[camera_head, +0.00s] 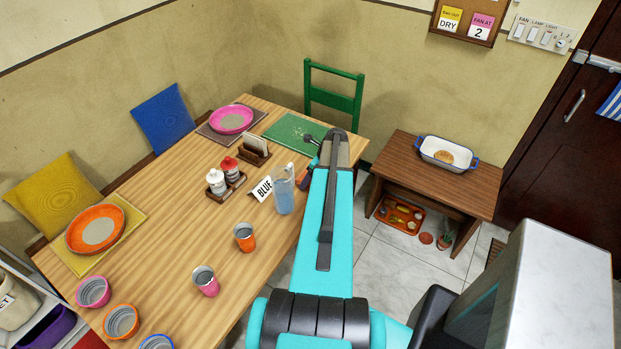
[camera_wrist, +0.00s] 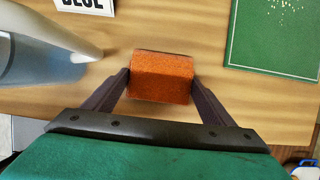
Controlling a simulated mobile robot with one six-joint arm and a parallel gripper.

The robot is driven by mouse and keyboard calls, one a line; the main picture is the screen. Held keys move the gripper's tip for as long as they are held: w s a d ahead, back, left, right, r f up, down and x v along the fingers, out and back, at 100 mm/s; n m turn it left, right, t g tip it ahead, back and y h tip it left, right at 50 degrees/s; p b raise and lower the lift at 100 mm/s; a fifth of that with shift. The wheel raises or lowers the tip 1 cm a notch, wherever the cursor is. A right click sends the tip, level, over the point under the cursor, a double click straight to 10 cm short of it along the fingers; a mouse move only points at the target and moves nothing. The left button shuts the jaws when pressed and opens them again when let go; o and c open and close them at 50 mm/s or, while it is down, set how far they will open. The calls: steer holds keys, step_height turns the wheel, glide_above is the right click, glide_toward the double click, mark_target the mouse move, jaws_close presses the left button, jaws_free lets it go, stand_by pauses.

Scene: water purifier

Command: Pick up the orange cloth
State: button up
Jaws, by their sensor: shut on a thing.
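The orange cloth (camera_wrist: 161,77) looks like a small, thick folded block in the wrist view. It sits between the two dark fingers of my gripper (camera_wrist: 160,84), one finger against each side. The wooden table top lies beneath it. I cannot tell whether the cloth touches the table or is held just above it. In the head view my arm hides most of the gripper and the cloth, near the table's right edge.
A clear jug (camera_head: 284,192) stands close to the left of my gripper, beside a BLUE sign (camera_head: 262,189). A green placemat (camera_head: 290,132) lies behind. Cups, including an orange one (camera_head: 244,237), stand nearer. A side table (camera_head: 450,180) holds a white dish (camera_head: 436,157).

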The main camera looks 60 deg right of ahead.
steer(key=shift+r, duration=0.15)
steer(key=shift+r+b, duration=0.85)
steer(key=shift+r, duration=0.2)
steer(key=s+a+r+b, duration=0.2)
steer(key=s+a, duration=0.7)
steer(key=s, duration=0.4)
steer(key=shift+s+r+b, duration=0.15)
steer(key=shift+r+b, duration=0.15)
steer(key=shift+d, duration=0.1)
steer(key=o, duration=0.4)
steer(key=c, duration=0.3)
